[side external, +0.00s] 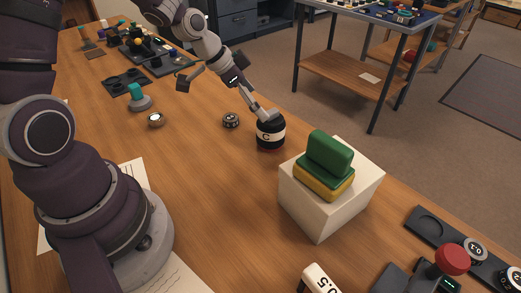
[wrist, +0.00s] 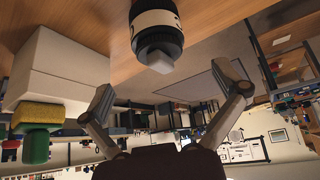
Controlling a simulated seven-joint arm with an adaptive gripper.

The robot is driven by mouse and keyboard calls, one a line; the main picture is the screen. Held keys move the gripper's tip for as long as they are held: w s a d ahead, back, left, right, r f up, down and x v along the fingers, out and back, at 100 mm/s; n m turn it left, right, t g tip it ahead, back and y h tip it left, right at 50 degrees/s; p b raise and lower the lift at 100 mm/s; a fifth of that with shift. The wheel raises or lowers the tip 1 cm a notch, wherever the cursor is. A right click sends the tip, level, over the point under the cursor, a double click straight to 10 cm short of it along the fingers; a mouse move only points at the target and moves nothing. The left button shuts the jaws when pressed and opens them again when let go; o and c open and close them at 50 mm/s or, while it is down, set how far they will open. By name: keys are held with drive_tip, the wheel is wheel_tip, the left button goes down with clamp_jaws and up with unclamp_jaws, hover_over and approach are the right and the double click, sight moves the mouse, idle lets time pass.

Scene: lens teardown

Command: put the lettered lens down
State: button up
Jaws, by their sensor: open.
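The lettered lens (side external: 270,133), a black barrel with a white band marked C, stands upright on the wooden table (side external: 195,170). In the wrist view the lens (wrist: 156,22) is at the top centre, with a small pale grey piece at its end. My gripper (side external: 226,100) is above and beside the lens in the side view, its fingers spread wide. In the wrist view my gripper (wrist: 170,93) is open with nothing between its fingertips, and the lens lies beyond them. One finger overlaps the lens top in the side view; I cannot tell whether they touch.
A white block (side external: 318,205) carrying a yellow and green stack (side external: 328,165) stands right of the lens. A small dark ring (side external: 231,120) lies to its left. Black trays (side external: 125,82) are farther back. The table's middle is clear.

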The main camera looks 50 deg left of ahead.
drive_tip(key=s+d+r+n+y, duration=0.2)
drive_tip(key=s+r+n, duration=0.3)
drive_tip(key=s+r, duration=0.6)
drive_tip(key=s, duration=0.4)
drive_tip(key=shift+s+d+r+y, duration=0.15)
drive_tip(key=shift+s+d+y, duration=0.05)
drive_tip(key=shift+y, duration=0.2)
